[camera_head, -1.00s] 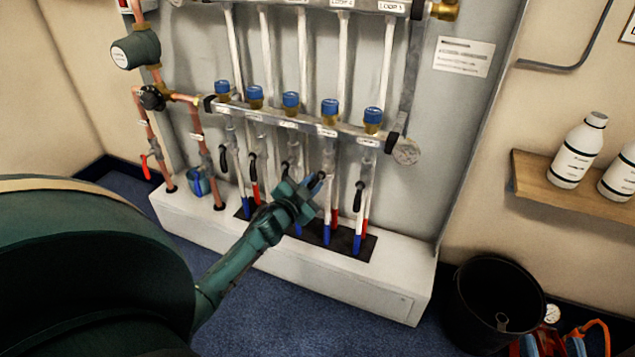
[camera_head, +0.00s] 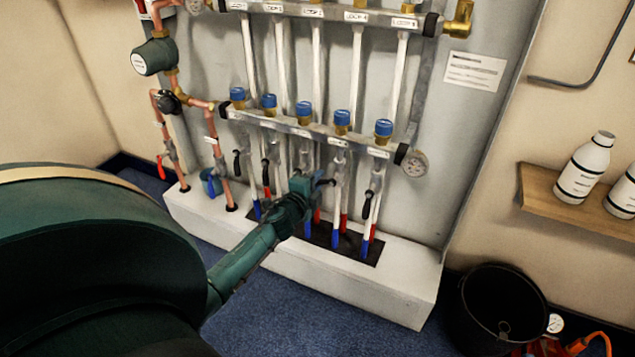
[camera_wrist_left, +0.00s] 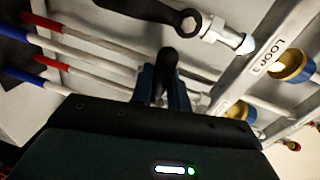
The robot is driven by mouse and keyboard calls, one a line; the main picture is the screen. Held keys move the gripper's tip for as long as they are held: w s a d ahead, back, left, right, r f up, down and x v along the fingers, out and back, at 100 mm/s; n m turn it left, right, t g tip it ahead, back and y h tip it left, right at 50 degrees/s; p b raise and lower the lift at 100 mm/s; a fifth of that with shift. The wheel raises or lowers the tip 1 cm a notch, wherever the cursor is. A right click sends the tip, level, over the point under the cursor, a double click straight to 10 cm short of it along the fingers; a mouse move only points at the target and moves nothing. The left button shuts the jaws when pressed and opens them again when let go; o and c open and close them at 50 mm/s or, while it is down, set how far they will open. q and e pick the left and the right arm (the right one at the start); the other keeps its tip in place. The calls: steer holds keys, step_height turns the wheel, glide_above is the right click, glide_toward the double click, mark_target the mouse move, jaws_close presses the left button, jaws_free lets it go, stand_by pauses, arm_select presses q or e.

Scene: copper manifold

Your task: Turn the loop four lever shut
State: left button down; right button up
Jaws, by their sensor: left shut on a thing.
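The loop four lever (camera_head: 328,182) is a black handle on the fourth pipe from the left, below the lower manifold bar. It points out to the side, toward my left gripper (camera_head: 312,184). In the left wrist view, the two fingers (camera_wrist_left: 164,80) are shut around the black handle (camera_wrist_left: 163,58), with its rounded end showing between them. Another black lever (camera_wrist_left: 145,8) with a metal hub is above it, by the LOOP 3 label. The lower part of the held handle is hidden by the gripper. My right gripper is not seen.
Neighbouring levers hang close by, with the loop five lever (camera_head: 367,205) just right. The manifold bar (camera_head: 318,133) with blue caps runs above. A white plinth (camera_head: 400,290) is below. A black bucket (camera_head: 500,305) stands right and a shelf (camera_head: 560,205) holds bottles.

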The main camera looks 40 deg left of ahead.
arm_select(q)
steer(key=shift+r+m, duration=0.2)
steer(key=shift+m, duration=0.3)
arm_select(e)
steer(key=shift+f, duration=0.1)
arm_select(q)
steer(key=c, duration=1.4)
jaws_free()
steer(key=shift+r, duration=0.1)
steer(key=shift+s, duration=0.25)
steer(key=p+v, duration=0.3)
steer(key=v, duration=0.9)
steer(key=shift+s+d, duration=0.2)
steer(key=shift+s, duration=0.1)
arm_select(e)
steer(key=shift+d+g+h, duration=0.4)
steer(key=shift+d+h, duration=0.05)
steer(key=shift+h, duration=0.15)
